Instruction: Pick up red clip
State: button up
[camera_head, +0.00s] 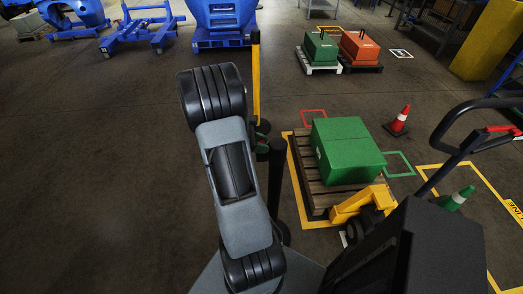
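I cannot make out a red clip for certain. A small red piece (499,129) shows at the right edge, by the black handle of the pallet truck; it is too small to tell whether it is a clip. My arm rises from the bottom middle, with its grey and black links bent upward. My gripper cannot be made out in this view, so what it holds does not show.
A green box (346,150) sits on a wooden pallet (307,170), with a yellow pallet truck (357,203) at its front. Blue fixtures (223,22) stand behind. The left floor is clear.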

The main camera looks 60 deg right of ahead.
jog(key=c, duration=0.6)
jog(key=shift+r, duration=0.1)
